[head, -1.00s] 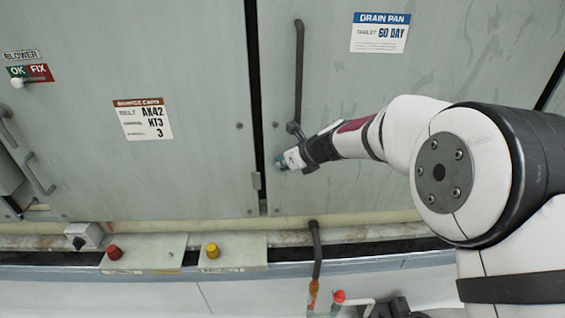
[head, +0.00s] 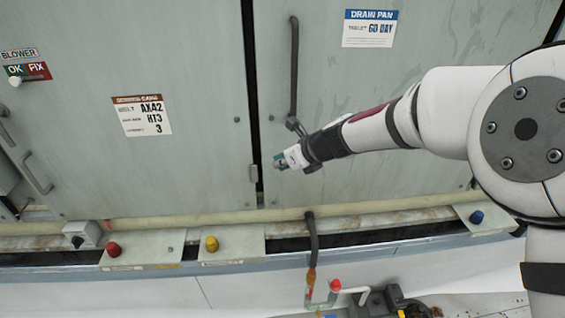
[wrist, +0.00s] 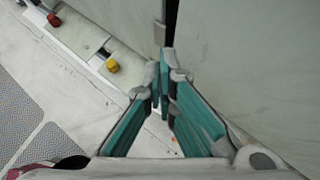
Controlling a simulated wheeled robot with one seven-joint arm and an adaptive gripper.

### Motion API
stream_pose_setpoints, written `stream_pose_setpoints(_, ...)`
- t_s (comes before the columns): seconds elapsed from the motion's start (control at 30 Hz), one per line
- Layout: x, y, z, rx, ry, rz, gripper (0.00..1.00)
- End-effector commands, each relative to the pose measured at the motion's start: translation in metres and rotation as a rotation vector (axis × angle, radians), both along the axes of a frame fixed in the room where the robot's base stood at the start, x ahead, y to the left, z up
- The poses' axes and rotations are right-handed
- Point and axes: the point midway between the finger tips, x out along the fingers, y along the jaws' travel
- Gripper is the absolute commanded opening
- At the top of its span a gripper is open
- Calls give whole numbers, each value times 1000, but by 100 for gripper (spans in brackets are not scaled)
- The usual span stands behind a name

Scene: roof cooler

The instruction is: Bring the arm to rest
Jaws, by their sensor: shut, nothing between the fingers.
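My gripper (head: 279,163) is at the end of my white arm, which reaches in from the right in the head view. It is in front of the grey cabinet panels, near the lower part of the gap between them. In the wrist view the teal fingers of my gripper (wrist: 165,62) come together at their tips with nothing between them. The arm is bent and stretched forward, with the gripper just below and left of the lower end of a dark vertical door handle (head: 294,70). I cannot tell whether it touches the panel.
A ledge below the panels carries a red knob (head: 114,249), a yellow knob (head: 212,244) and a blue knob (head: 477,217). A dark hose (head: 312,240) hangs below the gripper to a red-topped fitting (head: 335,285). An OK/FIX switch (head: 16,82) is at left. Floor shows in the wrist view.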

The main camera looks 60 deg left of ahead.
Motion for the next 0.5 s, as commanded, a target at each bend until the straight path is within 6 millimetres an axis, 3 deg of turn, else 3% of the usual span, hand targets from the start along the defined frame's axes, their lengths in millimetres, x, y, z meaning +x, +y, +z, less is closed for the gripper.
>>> stream_pose_setpoints(0.23,-14,-26,26,-1,0,1,0)
stream_pose_setpoints(0.5,-20,-38,36,-3,0,1,0)
